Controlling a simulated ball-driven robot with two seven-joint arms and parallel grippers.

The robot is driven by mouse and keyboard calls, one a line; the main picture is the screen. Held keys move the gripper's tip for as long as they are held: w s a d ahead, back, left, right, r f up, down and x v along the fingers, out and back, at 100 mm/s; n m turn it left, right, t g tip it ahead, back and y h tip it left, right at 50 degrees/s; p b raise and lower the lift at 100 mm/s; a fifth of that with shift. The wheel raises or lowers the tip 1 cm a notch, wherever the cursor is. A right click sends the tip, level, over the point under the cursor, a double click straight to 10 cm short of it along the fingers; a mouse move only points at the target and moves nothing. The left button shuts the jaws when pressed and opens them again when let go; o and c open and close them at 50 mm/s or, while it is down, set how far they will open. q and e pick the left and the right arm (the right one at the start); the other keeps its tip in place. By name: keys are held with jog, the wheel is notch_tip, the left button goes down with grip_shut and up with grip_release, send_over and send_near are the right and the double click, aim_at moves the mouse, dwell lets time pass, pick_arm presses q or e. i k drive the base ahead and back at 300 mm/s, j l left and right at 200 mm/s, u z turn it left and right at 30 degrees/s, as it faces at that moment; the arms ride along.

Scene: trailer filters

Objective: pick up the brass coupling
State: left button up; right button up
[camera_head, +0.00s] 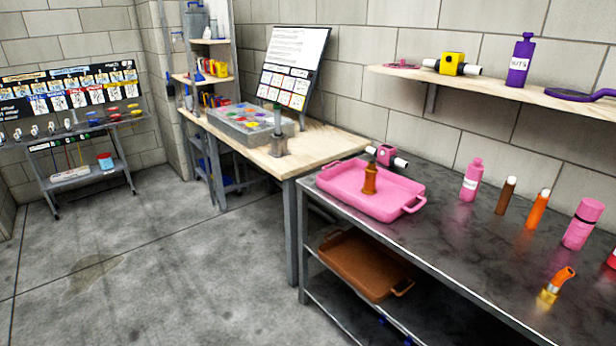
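No part is plainly marked as the brass coupling. A small fitting with a shiny gold-yellow base (547,296) and a tilted orange upper part stands near the front right edge of the dark workbench. It has the most brass-like colour in view. A brown-orange, bottle-shaped part (370,180) stands upright in the pink tray (337,186) on the same bench. Neither of my grippers is in view, and nothing is seen touching these parts.
The dark bench (440,245) also holds a pink bottle (472,182), a brown cylinder (506,197), an orange cylinder (537,211) and a pink canister (581,226). A brown tray (365,265) lies on the shelf below. The concrete floor (150,260) at left is clear.

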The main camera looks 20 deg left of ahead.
aim_at(371, 171)
jog(key=u, duration=0.15)
jog(key=i+j+z, duration=0.1)
jog(key=z, duration=0.3)
jog(key=i+j+z, duration=0.1)
jog(key=z, duration=0.35)
jog(key=j+z, duration=0.25)
jog(key=z, duration=0.15)
jog(key=i, duration=0.05)
